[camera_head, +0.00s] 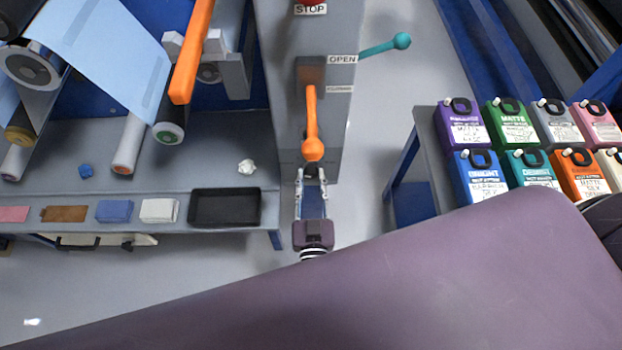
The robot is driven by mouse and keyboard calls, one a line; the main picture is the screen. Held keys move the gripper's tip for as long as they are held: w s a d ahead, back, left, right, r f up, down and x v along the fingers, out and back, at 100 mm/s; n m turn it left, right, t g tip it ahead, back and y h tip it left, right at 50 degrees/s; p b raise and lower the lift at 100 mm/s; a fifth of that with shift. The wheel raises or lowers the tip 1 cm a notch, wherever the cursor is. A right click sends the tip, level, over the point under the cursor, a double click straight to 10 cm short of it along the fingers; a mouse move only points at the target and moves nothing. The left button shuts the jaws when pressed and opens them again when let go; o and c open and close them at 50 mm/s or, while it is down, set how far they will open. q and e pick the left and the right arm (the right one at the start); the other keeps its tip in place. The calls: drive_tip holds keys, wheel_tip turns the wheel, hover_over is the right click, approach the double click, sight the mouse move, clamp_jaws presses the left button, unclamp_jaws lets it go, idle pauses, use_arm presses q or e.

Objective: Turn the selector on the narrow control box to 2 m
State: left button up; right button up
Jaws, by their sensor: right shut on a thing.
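The narrow control box (340,120) is a tall grey housing in the upper middle, with STOP, OPEN and CLOSED labels and an orange ball-ended lever (311,105) on it. My right gripper (311,174) is at the near end of the box, just below the lever's orange ball in the picture. Its two fingers are shut on the selector, which is mostly hidden by the fingertips and the ball. The selector's marks and setting cannot be read. My left gripper is not in view.
A grey bench (215,140) with rollers, a black tray (225,207) and coloured pads lies left. A teal ball-ended lever (388,46) sticks out right of the box. Several coloured canisters (515,127) stand on a table at right. Floor (375,150) shows between.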

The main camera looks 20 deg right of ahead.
drive_tip(key=m, duration=0.4)
drive_tip(key=shift+f+b, duration=0.1)
drive_tip(key=shift+b, duration=0.2)
drive_tip(key=m+b, duration=0.1)
drive_tip(key=m, duration=0.3)
drive_tip(key=shift+d, duration=0.1)
drive_tip(key=m+b, duration=0.1)
drive_tip(key=m, duration=0.4)
drive_tip(key=shift+f+b, duration=0.15)
drive_tip(key=shift+b, duration=0.2)
drive_tip(key=shift+d+m+b, duration=0.1)
drive_tip(key=shift+m+b, duration=0.6)
drive_tip(key=shift+m, duration=1.2)
drive_tip(key=o, duration=1.2)
drive_tip(key=shift+c, duration=0.2)
